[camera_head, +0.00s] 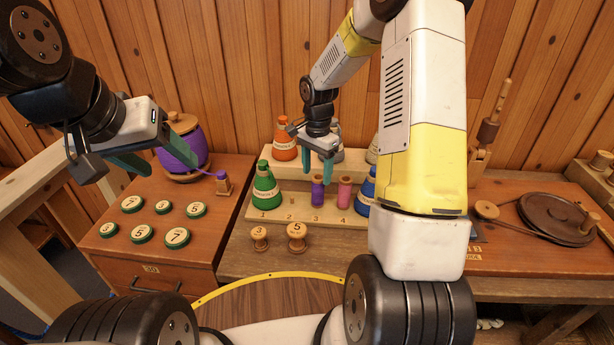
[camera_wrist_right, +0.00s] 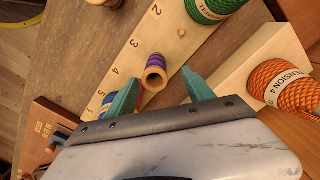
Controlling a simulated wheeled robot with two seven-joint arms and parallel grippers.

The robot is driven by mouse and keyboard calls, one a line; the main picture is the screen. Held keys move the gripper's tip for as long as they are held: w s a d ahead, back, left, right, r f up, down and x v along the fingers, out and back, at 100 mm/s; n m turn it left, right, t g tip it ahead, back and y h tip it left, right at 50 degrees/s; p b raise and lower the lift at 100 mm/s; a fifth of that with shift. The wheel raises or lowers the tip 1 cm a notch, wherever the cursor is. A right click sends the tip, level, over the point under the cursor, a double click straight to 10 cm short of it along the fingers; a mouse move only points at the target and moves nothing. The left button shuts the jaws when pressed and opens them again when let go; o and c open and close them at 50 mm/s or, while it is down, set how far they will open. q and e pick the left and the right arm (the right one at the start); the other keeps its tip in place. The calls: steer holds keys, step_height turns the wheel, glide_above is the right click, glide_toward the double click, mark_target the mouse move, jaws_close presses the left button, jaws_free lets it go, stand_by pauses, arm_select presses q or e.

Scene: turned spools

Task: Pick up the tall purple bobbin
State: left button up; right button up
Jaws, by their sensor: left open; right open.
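The tall purple bobbin (camera_head: 317,193) stands upright on the lower step of the wooden rack, behind number 3. In the right wrist view the purple bobbin (camera_wrist_right: 155,74) shows its pale, hollow top end. My right gripper (camera_head: 317,172) is open and empty just above it. In the right wrist view the bobbin appears between the two teal fingers (camera_wrist_right: 160,93), apparently not gripped. My left gripper (camera_head: 178,170) is open in front of the purple thread ball, far left of the bobbin.
A pink bobbin (camera_head: 345,189) stands close right of the purple one. A green cone (camera_head: 265,188) stands to the left, and a blue cone (camera_head: 366,186) to the right. An orange cone (camera_head: 285,140) is on the upper step. Two wooden spools (camera_head: 297,236) stand in front.

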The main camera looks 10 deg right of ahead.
mark_target(318, 186)
steer(key=f, duration=0.5)
steer(key=shift+s+d+f, duration=0.15)
steer(key=shift+s+f, duration=0.1)
steer(key=shift+s, duration=0.1)
jaws_close()
